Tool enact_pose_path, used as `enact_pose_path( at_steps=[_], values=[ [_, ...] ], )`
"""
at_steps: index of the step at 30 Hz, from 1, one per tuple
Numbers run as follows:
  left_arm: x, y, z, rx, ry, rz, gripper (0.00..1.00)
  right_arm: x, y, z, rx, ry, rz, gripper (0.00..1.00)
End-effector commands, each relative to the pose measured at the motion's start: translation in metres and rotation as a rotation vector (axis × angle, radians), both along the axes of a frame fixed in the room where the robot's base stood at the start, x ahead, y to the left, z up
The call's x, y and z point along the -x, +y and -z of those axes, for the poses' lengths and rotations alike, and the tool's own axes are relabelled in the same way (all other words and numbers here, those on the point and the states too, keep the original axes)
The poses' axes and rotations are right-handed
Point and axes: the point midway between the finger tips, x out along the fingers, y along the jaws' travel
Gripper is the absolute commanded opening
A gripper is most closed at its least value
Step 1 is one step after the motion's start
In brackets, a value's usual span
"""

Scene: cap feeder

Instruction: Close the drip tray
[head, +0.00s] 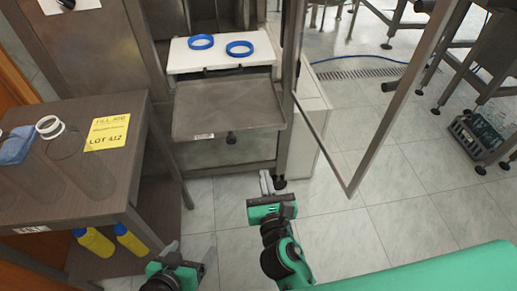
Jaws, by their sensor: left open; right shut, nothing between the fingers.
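The drip tray (228,112) is a flat grey metal tray with a small white label and a dark knob on its front. It sticks out from the steel machine cabinet below a white board, so it stands open. My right gripper (267,182) is shut and empty, in front of and below the tray's right front corner, apart from it. My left gripper (191,252) is open and empty at the bottom of the view, in front of the tray and further from it.
Two blue rings (239,49) lie on the white board (180,57). An open framed door panel (376,127) reaches out at the right. A brown side table (60,205) stands at the left with a yellow label (107,133). Tiled floor is clear between.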

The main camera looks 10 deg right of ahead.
Motion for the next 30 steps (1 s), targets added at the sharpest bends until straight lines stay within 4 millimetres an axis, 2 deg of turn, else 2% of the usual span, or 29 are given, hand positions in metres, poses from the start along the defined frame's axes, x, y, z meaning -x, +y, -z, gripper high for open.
enact_pose_path(
  at_steps=[5,8,24,30],
  values=[
    [0.001,0.001,-0.003,-0.001,0.002,-0.001,0.83,-0.01,-0.001,-0.005,0.014,-0.01,0.004,0.0],
    [0.001,0.002,-0.003,-0.006,0.01,-0.002,0.83,-0.023,0.0,-0.005,0.012,-0.01,0.003,0.0],
    [-0.001,-0.006,-0.002,0.023,-0.038,0.004,0.83,-0.113,0.0,-0.003,0.01,-0.008,0.003,0.0],
    [-0.003,-0.011,-0.003,0.045,-0.075,0.007,0.83,-0.134,0.0,-0.003,0.009,-0.006,0.002,0.0]
  ],
)
